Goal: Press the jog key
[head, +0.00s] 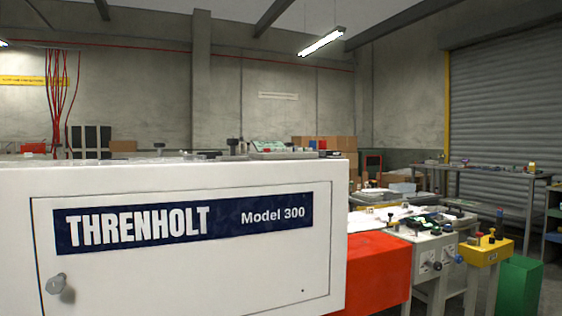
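A large white machine cabinet (190,270) fills the lower left of the head view, close in front of me. Its front panel carries a dark blue plate (183,222) reading THRENHOLT Model 300. A round knob or latch (57,284) sits at the panel's lower left. Several small controls and dark knobs (233,146) show along the cabinet's top edge, seen edge-on. I cannot tell which of them, if any, is the jog key. My gripper is not in view.
Right of the cabinet stand a red box (375,272), a grey control station with knobs (430,262), a yellow station (486,252) and a green bin (519,285). A workbench (480,172) stands before a roller shutter (507,100). Cardboard boxes (335,145) stack behind.

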